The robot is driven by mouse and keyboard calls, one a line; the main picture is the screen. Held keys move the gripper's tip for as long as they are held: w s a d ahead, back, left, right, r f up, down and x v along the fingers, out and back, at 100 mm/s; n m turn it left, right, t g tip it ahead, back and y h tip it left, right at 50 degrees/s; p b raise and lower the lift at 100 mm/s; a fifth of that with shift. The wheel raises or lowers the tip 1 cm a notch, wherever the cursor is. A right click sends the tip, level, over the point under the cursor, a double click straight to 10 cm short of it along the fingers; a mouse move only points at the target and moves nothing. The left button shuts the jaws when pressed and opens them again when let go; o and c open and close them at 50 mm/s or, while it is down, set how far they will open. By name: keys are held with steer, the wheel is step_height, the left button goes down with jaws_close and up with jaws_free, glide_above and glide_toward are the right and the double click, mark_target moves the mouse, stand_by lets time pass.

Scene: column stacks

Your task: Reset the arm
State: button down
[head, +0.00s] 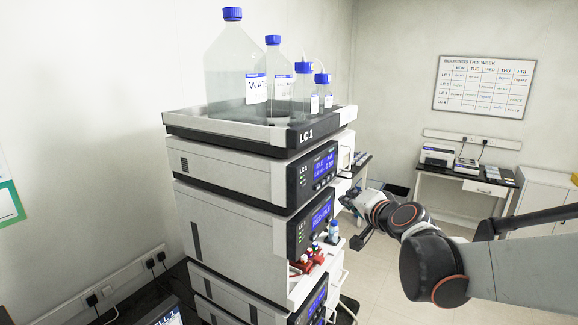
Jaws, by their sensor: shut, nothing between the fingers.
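My arm reaches in from the right edge of the head view, with its grey and black links bent toward the LC 1 stack (240,207). My gripper (357,223) is at the arm's left end, just right of the stack's front. It is shut and holds nothing. The fingertips are small and dark here, and their exact gap to the stack cannot be told.
Clear bottles with blue caps, including a large one (232,70), stand in the tray (220,128) on top of the stack. Red fittings (309,261) and a small blue-capped vial (334,229) sit at its front. A desk (460,184) stands behind. Floor (385,290) is clear below my arm.

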steer(key=s+f+n+g+h+b, duration=0.1)
steer(key=s+f+n+g+b, duration=0.1)
steer(key=s+f+b, duration=0.7)
steer(key=s+f+n+g+h+b, duration=0.1)
steer(key=s+f+n+g+b, duration=0.2)
steer(key=s+f+b, duration=0.7)
steer(key=s+a+f+n+g+b, duration=0.1)
steer(key=s+f+n+b, duration=0.3)
steer(key=s+f+b, duration=0.6)
step_height(320, 180, down, 11)
steer(key=s+g, duration=0.1)
steer(key=s, duration=0.1)
steer(key=shift+s+f+g+h, duration=0.2)
steer(key=shift+s+g+h, duration=0.1)
steer(key=shift+g+h, duration=0.1)
